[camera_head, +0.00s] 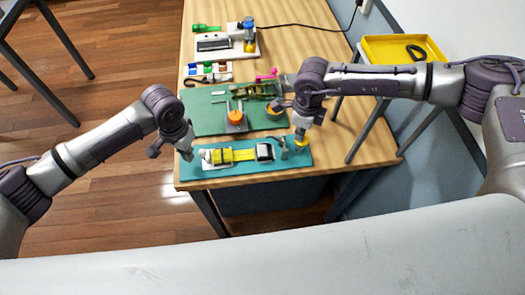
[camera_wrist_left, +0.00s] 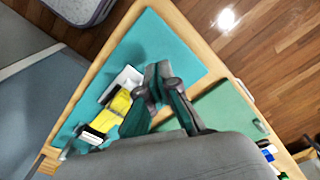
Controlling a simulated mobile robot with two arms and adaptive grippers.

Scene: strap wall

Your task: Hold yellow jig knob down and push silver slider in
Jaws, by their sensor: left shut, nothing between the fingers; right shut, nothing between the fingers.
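The jig lies on a teal mat (camera_head: 222,172) at the table's front edge. My left gripper (camera_head: 187,154) is shut and empty beside the pale block's left end. In the left wrist view its fingers (camera_wrist_left: 165,82) partly hide the yellow strap (camera_wrist_left: 118,104) and pale block (camera_wrist_left: 126,80). I cannot clearly make out the silver slider.
A green mat (camera_head: 205,118) behind holds an orange knob (camera_head: 236,117) and other parts. Further back are small coloured pieces and a white board (camera_head: 217,55) with a blue and yellow device. A yellow tray (camera_head: 378,49) stands at the right by the wall.

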